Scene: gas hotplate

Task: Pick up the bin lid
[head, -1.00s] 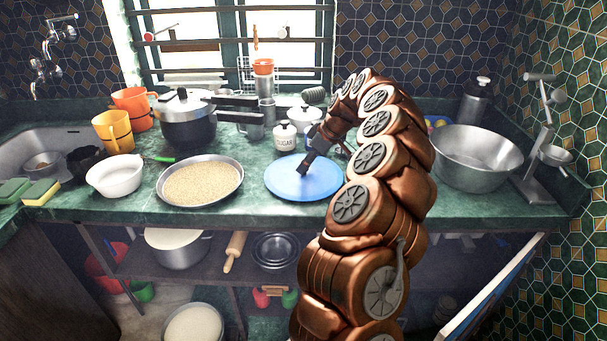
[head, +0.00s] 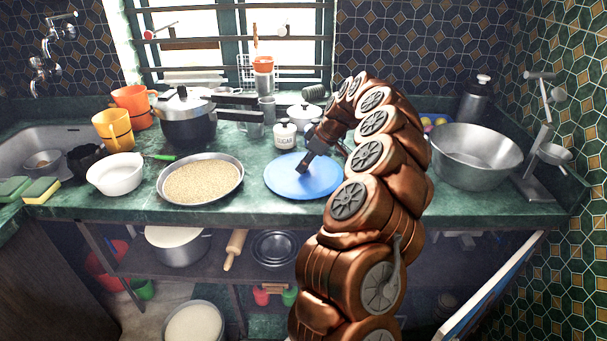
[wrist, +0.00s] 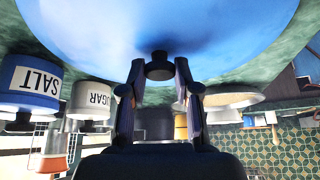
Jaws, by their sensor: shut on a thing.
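The bin lid is a round blue disc (head: 316,187) over the green counter, right of the pan of grain. Its dark round knob (wrist: 160,68) shows in the wrist view at the lid's middle. My gripper (head: 302,166) reaches down to the lid from behind. In the wrist view my gripper (wrist: 159,72) has one finger on each side of the knob and is shut on it. The lid looks level. I cannot tell whether it touches the counter or is slightly above it.
The sugar jar (head: 285,136) stands just behind the lid; the salt jar (wrist: 30,88) is beside it in the wrist view. The grain pan (head: 202,182) is close on the left. A large metal bowl (head: 474,158) stands right. The counter's front edge is near.

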